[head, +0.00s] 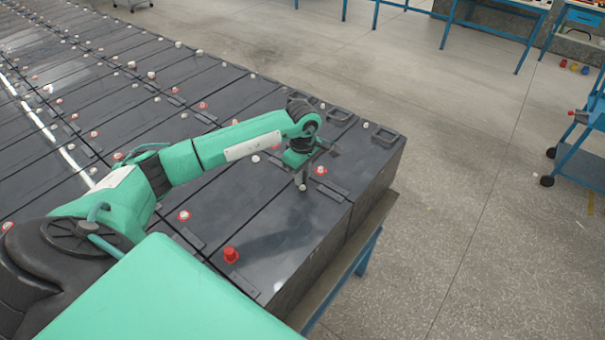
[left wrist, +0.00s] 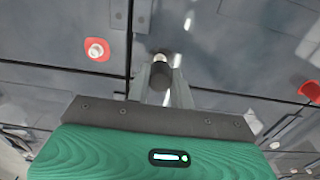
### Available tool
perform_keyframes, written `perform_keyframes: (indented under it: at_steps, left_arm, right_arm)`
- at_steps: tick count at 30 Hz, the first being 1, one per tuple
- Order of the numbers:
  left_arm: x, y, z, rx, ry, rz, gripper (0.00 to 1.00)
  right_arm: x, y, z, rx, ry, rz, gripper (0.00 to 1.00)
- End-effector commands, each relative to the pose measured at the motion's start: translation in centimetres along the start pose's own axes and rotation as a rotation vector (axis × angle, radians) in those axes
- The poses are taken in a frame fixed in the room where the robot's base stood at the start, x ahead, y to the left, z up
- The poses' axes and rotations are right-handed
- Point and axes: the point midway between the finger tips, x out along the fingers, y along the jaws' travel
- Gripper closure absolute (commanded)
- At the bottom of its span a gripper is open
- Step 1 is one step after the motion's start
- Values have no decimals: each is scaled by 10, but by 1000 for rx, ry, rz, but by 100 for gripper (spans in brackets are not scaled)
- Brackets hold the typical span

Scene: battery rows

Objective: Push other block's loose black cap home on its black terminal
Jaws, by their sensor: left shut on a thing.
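My left gripper (head: 302,185) points down over the near-end battery block (head: 265,205), close to its far long edge. It also shows in the left wrist view (left wrist: 162,82), its two grey fingers shut on a dark, round thing (left wrist: 158,74) that looks like the black cap. A pale, round terminal top (left wrist: 177,60) shows just beyond the fingertips. The fingers hide most of the cap, so I cannot tell how far it sits on the terminal. A red cap (head: 231,254) stands on the same block nearer me. My right gripper is not in view.
Rows of dark battery blocks (head: 110,85) with red-ringed and plain terminals fill the left. A red-ringed terminal (head: 320,170) lies just beyond my gripper. The blue stand's edge (head: 365,255) is at the right, with open floor (head: 450,220) past it. A blue cart (head: 580,160) stands far right.

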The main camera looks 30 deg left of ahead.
Motion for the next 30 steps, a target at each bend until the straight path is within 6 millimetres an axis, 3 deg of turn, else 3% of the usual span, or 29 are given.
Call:
perform_keyframes:
  at_steps: [30]
  left_arm:
    - [0, 0, 0, 0, 0, 0, 98]
  right_arm:
    - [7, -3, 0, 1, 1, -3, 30]
